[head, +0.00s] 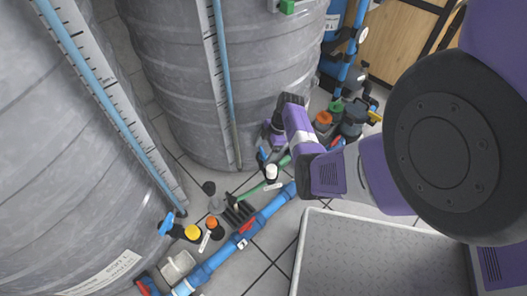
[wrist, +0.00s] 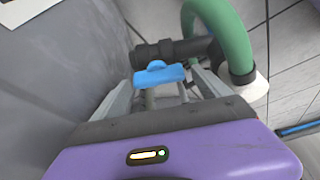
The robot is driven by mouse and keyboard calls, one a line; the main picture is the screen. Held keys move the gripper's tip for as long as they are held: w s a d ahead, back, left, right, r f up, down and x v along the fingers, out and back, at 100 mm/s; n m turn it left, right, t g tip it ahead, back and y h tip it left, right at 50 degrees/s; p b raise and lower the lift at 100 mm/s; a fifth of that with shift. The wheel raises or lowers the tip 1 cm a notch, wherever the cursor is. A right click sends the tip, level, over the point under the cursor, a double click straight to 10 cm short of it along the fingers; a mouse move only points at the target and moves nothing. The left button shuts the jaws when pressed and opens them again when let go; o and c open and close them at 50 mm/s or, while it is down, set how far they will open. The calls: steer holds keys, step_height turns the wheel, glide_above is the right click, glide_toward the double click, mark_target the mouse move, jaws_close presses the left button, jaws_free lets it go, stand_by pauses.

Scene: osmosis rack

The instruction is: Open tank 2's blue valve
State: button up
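A blue valve handle (wrist: 158,74) sits on a dark pipe fitting (wrist: 165,52) at the tank's base, in the upper middle of the wrist view. My gripper (wrist: 160,84) points at it with its fingers apart, one on each side of the handle. I cannot tell whether either finger touches it. In the head view the same blue handle (head: 262,154) shows just below my gripper (head: 271,143), low beside the right-hand grey tank (head: 190,110). My arm hides part of the fitting there. No tank number is legible.
A blue pipe (head: 255,225) runs along the floor, and a grey tray (head: 375,255) stands at front right.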

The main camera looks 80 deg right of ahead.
steer(key=shift+r, duration=0.1)
